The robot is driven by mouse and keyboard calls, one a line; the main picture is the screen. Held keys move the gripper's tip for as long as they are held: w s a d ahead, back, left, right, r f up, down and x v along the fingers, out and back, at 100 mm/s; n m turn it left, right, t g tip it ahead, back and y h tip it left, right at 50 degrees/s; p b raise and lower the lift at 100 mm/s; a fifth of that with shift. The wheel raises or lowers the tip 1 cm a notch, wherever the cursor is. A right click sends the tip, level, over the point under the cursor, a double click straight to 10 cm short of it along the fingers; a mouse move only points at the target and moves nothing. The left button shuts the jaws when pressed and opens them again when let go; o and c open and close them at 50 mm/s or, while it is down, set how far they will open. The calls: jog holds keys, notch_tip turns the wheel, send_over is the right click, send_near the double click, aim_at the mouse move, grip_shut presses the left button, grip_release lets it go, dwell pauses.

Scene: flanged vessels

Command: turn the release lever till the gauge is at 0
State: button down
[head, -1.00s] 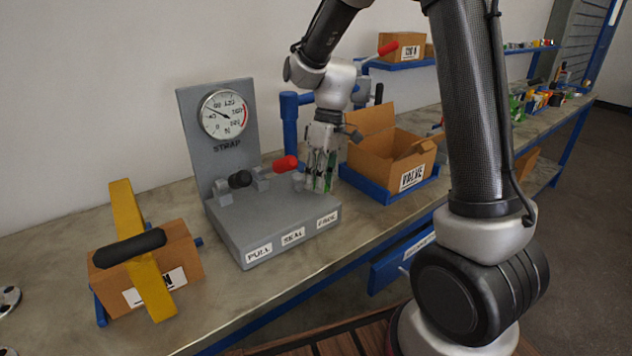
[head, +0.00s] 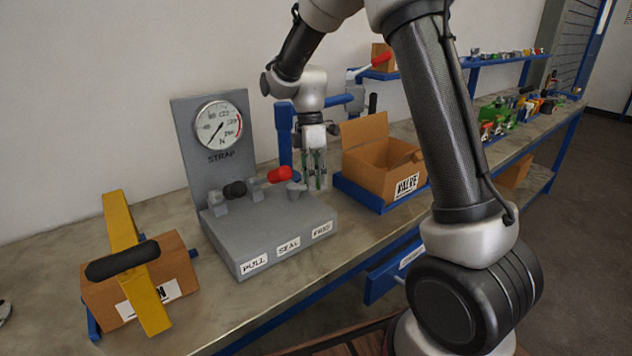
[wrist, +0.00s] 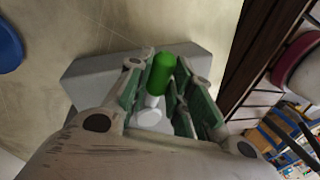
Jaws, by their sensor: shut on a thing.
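The strap station (head: 265,225) is a grey block with a round white gauge (head: 219,125) on its upright panel. The gauge needle points to the lower left; the figures are too small to read surely. The release lever has a green handle (wrist: 163,72), seen in the wrist view between my gripper's fingers. Its grey pivot (head: 296,188) shows behind the FREE label (head: 322,230), at the block's right end. My gripper (head: 317,186) is shut on the green handle, pointing down, and hides it in the head view.
A black-handled lever (head: 235,189) and a red-handled lever (head: 280,175) stand just left of my gripper. An open cardboard box (head: 385,170) in a blue tray is close on the right. A box with a yellow strap (head: 125,240) sits at left.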

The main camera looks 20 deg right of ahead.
jog(key=shift+w+n, duration=0.35)
jog(key=shift+n, duration=0.15)
jog(key=shift+r, duration=0.1)
jog(key=c, duration=1.3)
grip_release()
jog(key=shift+o, duration=0.2)
jog(key=v, duration=1.2)
jog(key=shift+a, duration=0.25)
